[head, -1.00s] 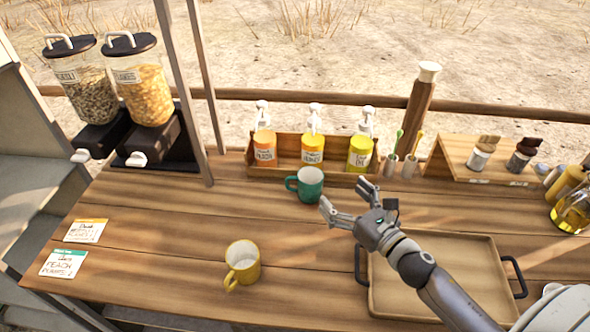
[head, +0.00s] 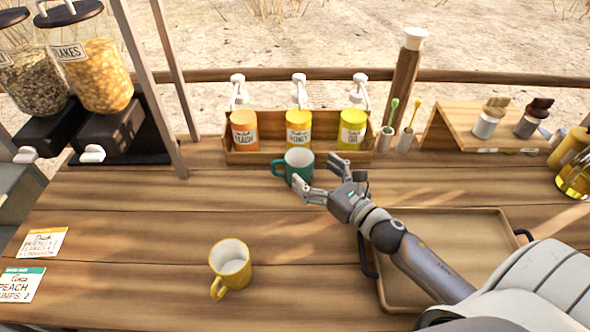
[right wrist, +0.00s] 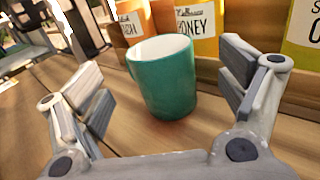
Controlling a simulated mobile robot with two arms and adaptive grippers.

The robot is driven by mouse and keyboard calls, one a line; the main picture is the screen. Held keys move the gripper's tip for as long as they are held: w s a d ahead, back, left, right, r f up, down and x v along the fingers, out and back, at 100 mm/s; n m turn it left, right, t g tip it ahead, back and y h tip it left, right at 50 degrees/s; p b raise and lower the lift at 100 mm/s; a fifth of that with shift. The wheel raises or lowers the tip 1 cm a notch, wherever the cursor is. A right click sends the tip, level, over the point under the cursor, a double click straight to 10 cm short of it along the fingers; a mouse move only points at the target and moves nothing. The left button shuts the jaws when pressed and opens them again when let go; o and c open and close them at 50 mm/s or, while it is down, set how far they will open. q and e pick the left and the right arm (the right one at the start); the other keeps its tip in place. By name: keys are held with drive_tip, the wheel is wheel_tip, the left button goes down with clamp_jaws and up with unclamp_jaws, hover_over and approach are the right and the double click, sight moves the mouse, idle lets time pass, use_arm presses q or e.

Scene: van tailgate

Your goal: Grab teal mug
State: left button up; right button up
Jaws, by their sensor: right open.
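The teal mug (head: 298,165) stands upright on the wooden counter, just in front of the bottle rack. Its handle points left in the head view. My right gripper (head: 313,182) is open, with its fingers at the near right side of the mug. In the right wrist view the teal mug (right wrist: 165,84) stands ahead, between the two spread fingers of the right gripper (right wrist: 168,95). There is visible space between the mug and each finger in that view. My left gripper is not in view.
A wooden rack (head: 262,157) with three pump bottles stands right behind the mug. A yellow mug (head: 231,262) stands nearer on the counter. A wooden tray (head: 440,245) lies under my right arm. Cereal dispensers (head: 95,75) stand at left. The counter's middle left is clear.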

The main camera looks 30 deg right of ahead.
sight(291, 151)
drive_tip(key=shift+p+x, duration=0.65)
drive_tip(key=shift+x, duration=2.35)
drive_tip(key=shift+c, duration=0.2)
drive_tip(key=c, duration=1.2)
drive_tip(key=shift+c, duration=0.2)
